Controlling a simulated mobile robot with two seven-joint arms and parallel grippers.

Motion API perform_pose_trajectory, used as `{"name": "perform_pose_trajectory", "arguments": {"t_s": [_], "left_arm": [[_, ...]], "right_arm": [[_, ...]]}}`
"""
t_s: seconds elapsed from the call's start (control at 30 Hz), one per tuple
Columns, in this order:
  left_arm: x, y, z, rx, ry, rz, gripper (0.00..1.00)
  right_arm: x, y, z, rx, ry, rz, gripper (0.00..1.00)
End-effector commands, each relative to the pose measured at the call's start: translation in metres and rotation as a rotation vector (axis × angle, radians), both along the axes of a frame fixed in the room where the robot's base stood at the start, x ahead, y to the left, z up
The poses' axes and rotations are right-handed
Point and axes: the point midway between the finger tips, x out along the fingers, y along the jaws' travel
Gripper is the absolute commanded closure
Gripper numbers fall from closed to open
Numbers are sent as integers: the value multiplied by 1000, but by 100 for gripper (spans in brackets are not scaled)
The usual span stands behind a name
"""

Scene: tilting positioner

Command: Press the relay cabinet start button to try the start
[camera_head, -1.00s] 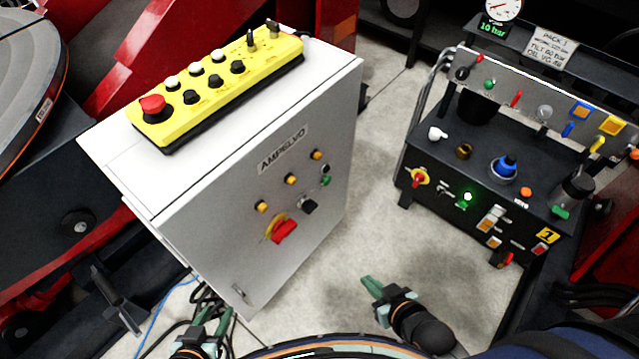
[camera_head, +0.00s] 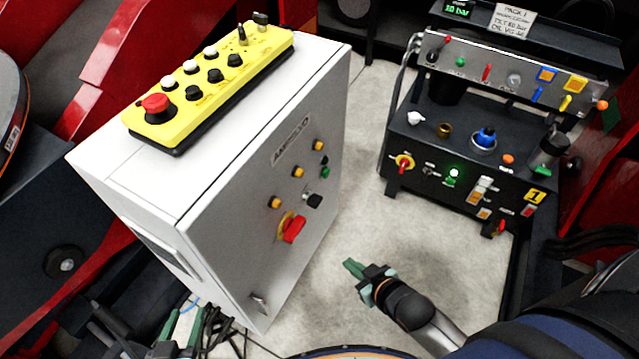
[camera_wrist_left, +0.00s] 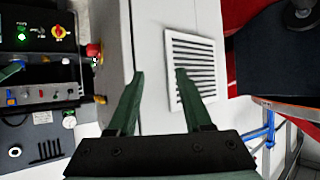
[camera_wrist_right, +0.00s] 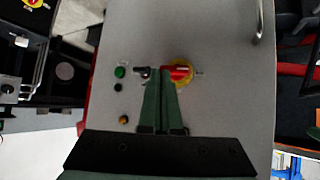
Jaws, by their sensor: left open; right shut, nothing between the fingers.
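The relay cabinet (camera_head: 240,185) is a pale grey box labelled AMPELVO, standing left of centre in the head view. Its front carries a green button (camera_head: 325,172), amber lamps (camera_head: 298,172), a black selector (camera_head: 313,200) and a red rotary switch (camera_head: 292,230) on yellow. The green button also shows in the right wrist view (camera_wrist_right: 120,72). My right gripper (camera_head: 352,266) is shut and empty, in front of and below the panel; its fingertips (camera_wrist_right: 163,82) overlap the red switch in that wrist view. My left gripper (camera_head: 182,322) is open and empty, low beside the cabinet's vented side (camera_wrist_left: 192,70).
A yellow pendant (camera_head: 205,85) with a red mushroom button lies on the cabinet top. A black hydraulic pack (camera_head: 470,150) stands to the right. Cables (camera_head: 215,325) lie by the cabinet's foot. Bare floor (camera_head: 360,215) lies between cabinet and pack.

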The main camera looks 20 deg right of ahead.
Motion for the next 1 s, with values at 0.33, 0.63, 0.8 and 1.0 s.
{"name": "perform_pose_trajectory", "arguments": {"t_s": [0.33, 0.63, 0.8, 1.0], "left_arm": [[45, -10, 22, 2, -380, -54, 50], [52, -19, 55, 1, -660, -98, 50], [48, -22, 70, 0, -770, -115, 50], [45, -25, 81, -1, -835, -126, 50]], "right_arm": [[104, -61, -63, -156, -176, 16, 100], [176, -115, -74, -273, -307, -1, 100], [202, -139, -70, -319, -357, -14, 100], [216, -153, -65, -346, -387, -24, 100]]}}
